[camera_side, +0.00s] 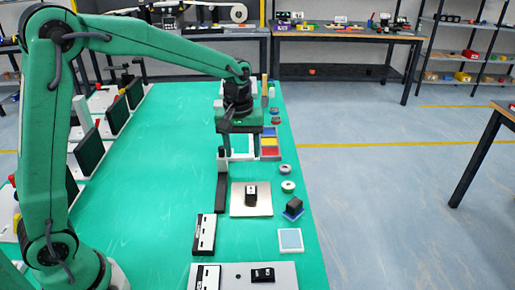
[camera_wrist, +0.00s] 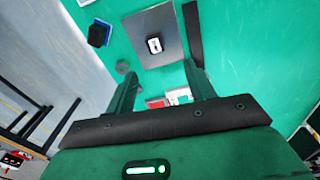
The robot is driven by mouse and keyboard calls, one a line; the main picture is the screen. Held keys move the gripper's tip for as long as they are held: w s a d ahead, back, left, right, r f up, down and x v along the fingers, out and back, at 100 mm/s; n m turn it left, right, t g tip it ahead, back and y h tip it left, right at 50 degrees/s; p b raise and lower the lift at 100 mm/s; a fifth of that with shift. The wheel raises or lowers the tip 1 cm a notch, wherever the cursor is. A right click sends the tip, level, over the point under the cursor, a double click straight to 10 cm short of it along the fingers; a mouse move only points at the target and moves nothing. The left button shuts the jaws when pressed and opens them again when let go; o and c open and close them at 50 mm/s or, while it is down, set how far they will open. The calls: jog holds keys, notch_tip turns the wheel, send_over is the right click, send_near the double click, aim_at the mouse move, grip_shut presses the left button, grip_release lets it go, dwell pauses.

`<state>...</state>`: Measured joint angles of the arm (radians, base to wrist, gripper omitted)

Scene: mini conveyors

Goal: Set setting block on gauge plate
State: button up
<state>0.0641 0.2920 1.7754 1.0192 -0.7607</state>
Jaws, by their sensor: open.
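A small black block with a white label (camera_side: 251,195) stands on a square silver-grey plate (camera_side: 238,210), which looks like the gauge plate. In the wrist view, the block (camera_wrist: 154,45) sits on the plate's bare grey surface (camera_wrist: 165,18), ahead of my fingers. My gripper (camera_side: 238,152) hangs over the table beyond the plate in the side view. In the wrist view, its two fingers (camera_wrist: 160,72) are spread apart with nothing between them. The block and the gripper do not touch.
A dark block on a blue base (camera_side: 293,208) and round pieces (camera_side: 288,186) lie right of the plate. A tray with coloured compartments (camera_side: 270,151) is near the gripper. A front plate (camera_side: 235,273) carries another black block (camera_side: 262,275).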

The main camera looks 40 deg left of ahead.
jog(key=s+a+r+m+t, duration=0.1)
jog(key=s+r+m, duration=0.3)
jog(key=s, duration=0.7)
jog(key=s+a+r+m+t, duration=0.2)
jog(key=s+r+m+t, duration=0.2)
jog(key=s, duration=0.7)
jog(key=shift+s, duration=0.25)
